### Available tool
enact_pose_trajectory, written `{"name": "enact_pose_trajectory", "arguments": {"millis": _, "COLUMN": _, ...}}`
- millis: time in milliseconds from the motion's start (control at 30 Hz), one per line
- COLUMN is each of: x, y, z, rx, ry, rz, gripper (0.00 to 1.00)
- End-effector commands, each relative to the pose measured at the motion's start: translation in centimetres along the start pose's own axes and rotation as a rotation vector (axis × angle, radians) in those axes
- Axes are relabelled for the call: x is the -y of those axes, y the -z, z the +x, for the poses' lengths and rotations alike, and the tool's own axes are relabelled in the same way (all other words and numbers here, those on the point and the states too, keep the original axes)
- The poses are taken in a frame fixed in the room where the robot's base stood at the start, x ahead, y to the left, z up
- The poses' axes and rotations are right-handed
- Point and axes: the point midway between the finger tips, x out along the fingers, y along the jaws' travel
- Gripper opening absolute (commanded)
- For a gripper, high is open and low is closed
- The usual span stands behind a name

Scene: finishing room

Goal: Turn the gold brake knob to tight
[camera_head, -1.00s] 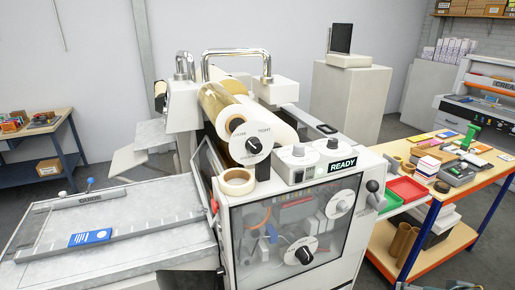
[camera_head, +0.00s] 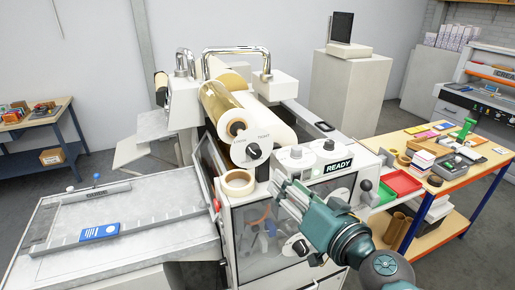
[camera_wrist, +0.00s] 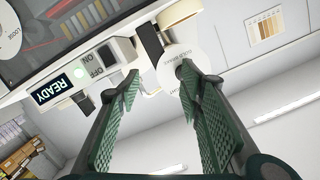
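The gold brake knob (camera_head: 252,151) is a black knob on a white round dial marked TIGHT, at the near end of the gold foil roll (camera_head: 220,103). In the wrist view the dial (camera_wrist: 176,80) shows upside down between and beyond the fingertips; the right finger partly covers its edge and hides the knob's pointer. My gripper (camera_head: 282,188) is in front of the machine, below and right of the dial, apart from it. In the wrist view my gripper (camera_wrist: 158,76) is open, with two green ribbed fingers and nothing between them.
A tape-like ring (camera_head: 238,182) sits on the machine top below the dial. The control box with the READY display (camera_head: 338,166) and two upper knobs stands close to my gripper. Another roll lies right behind the dial. A workbench (camera_head: 455,192) with trays stands at the right.

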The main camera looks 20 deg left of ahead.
Motion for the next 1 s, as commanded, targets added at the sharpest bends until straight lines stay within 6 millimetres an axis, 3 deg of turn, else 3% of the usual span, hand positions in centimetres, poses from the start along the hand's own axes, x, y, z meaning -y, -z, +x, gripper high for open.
{"name": "enact_pose_trajectory", "arguments": {"millis": 100, "x": 2.6, "y": 1.2, "z": 1.4, "rx": -0.049, "ry": 0.037, "rz": 0.036, "gripper": 0.37}}
{"name": "enact_pose_trajectory", "arguments": {"millis": 300, "x": 4.7, "y": 1.9, "z": 2.6, "rx": -0.1, "ry": 0.061, "rz": 0.089, "gripper": 0.37}}
{"name": "enact_pose_trajectory", "arguments": {"millis": 1000, "x": 5.2, "y": 2.0, "z": 3.2, "rx": -0.117, "ry": 0.064, "rz": 0.11, "gripper": 0.37}}
